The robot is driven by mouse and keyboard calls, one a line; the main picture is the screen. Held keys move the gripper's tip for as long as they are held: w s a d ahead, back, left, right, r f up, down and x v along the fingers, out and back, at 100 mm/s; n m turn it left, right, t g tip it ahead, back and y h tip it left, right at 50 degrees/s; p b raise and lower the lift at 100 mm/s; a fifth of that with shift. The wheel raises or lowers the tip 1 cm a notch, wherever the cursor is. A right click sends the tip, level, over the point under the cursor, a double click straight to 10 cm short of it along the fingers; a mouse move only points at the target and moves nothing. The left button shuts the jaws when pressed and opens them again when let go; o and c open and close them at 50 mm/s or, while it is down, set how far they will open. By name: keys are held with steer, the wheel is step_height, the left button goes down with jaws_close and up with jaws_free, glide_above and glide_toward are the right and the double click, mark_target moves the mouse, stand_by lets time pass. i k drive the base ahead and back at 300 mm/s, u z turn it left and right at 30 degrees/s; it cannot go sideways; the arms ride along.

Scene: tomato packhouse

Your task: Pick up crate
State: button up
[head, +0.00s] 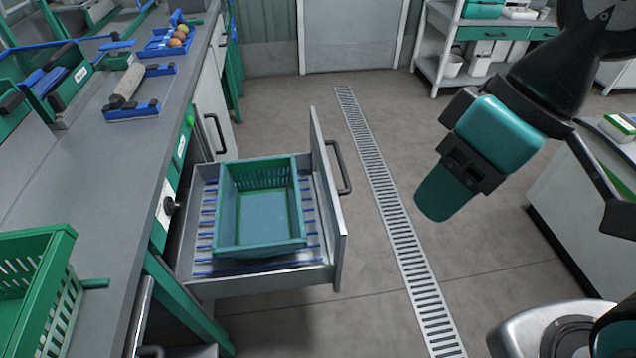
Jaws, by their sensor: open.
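A teal, slatted, open-topped crate (260,245) stands upright and empty inside a pulled-out grey drawer (328,215), left of the middle in the head view. My gripper (444,195) is teal and black and hangs at the right, above the floor. It is open and empty, well apart from the crate and to the right of the drawer front. The near finger hides the other one. A second, brighter green crate (62,325) is cut off at the lower left on the counter.
The drawer's front panel with its handle (339,168) stands between the crate and my gripper. The grey counter (115,190) runs along the left, with blue trays and green bins on it. A floor drain (385,190) crosses open floor. A white cabinet (572,205) stands right.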

mark_target(262, 217)
steer(key=u, duration=2.25)
steer(key=k, duration=2.2)
steer(key=z, duration=1.15)
steer(key=i, duration=1.65)
steer(key=u, duration=0.3)
